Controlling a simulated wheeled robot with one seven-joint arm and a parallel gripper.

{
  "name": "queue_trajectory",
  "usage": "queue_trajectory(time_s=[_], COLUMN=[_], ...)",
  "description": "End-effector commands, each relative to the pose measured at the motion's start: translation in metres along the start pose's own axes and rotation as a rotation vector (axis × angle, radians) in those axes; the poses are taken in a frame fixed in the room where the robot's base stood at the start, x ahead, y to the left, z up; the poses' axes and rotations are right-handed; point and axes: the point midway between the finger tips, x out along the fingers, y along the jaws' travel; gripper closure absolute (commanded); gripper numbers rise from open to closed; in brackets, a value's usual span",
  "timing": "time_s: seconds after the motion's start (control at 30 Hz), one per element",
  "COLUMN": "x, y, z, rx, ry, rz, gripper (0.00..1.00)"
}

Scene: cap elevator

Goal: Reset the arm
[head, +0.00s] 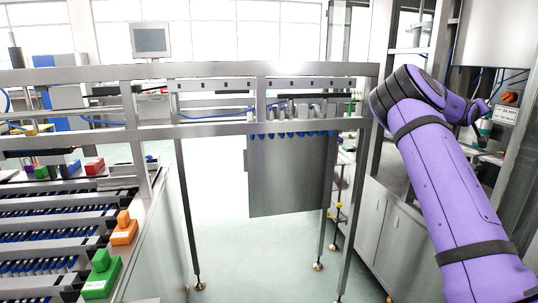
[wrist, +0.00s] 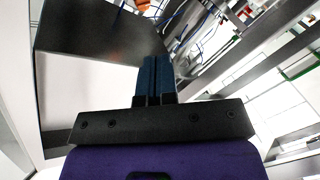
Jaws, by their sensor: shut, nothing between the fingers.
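My purple arm rises along the right side of the head view and bends at the top, its far end reaching toward the cabinet and shelf at the right edge. My gripper shows in the wrist view (wrist: 155,80) with its two blue fingers side by side and touching, holding nothing. In the head view the fingers cannot be made out.
A steel frame (head: 220,129) crosses the head view. A grey panel (head: 290,175) hangs behind it. At left, a rack holds green (head: 102,275), orange (head: 124,230) and red (head: 94,166) blocks. A steel cabinet (head: 372,215) stands at right. Centre floor is open.

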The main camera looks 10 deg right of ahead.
Motion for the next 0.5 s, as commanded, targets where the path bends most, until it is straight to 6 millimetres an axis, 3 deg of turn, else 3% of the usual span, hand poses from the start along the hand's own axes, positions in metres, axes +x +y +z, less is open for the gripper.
queue_trajectory(time_s=[0.1, 0.27, 0.5], x=[-0.019, -0.054, -0.125], y=[0.009, 0.007, -0.004], z=[0.017, 0.034, 0.043], rx=[0.107, 0.233, 0.381], ry=[-0.076, -0.167, -0.278], rz=[-0.098, -0.246, -0.482], gripper=[1.0, 1.0, 1.0])
